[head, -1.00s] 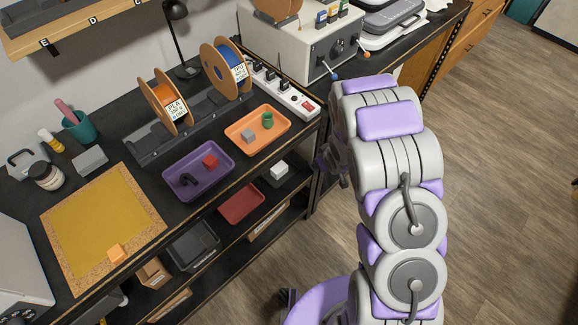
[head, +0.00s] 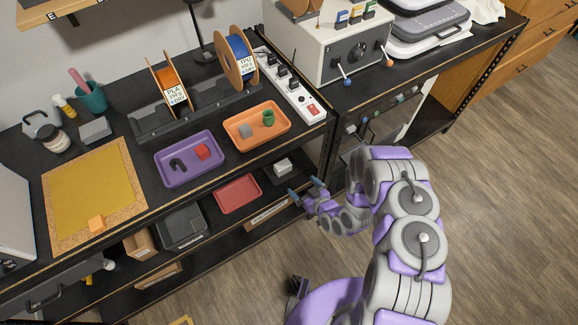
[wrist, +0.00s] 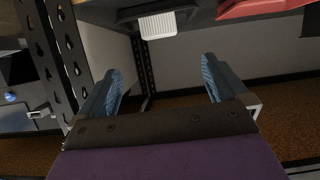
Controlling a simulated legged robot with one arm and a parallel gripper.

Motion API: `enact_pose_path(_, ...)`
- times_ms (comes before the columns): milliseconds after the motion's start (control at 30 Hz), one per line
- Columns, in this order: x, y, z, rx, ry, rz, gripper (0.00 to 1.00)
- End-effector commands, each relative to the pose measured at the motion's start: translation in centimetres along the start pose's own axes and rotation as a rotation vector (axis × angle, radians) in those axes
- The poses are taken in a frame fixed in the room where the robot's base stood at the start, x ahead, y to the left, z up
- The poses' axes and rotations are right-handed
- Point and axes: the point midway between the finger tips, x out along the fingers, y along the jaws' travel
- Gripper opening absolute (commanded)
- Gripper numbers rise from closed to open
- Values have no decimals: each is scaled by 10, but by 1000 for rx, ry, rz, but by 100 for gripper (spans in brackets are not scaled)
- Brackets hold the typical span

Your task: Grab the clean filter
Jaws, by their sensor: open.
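A small white ribbed block, which looks like the clean filter (head: 283,164), sits in a dark tray on the shelf under the bench top. It also shows at the top of the wrist view (wrist: 158,25), with its ribbed face towards me. My gripper (head: 304,187) is just in front of that shelf, to the lower right of the filter. In the wrist view, the two blue fingertips (wrist: 162,66) are spread wide with nothing between them. The filter is beyond them and apart from them.
A red tray (head: 238,194) lies beside the filter on the same shelf. A perforated shelf post (wrist: 62,60) stands at the left of the wrist view. The bench top above holds a purple tray (head: 190,176) and an orange tray (head: 238,121). The wooden floor is clear at right.

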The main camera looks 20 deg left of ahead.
Motion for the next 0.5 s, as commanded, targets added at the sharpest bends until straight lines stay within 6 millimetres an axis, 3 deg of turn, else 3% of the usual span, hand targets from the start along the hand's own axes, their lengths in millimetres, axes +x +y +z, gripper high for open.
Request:
enact_pose_path(167,21,-2,0,-2,10,-2,100)
enact_pose_path(500,86,-3,2,0,7,-3,100)
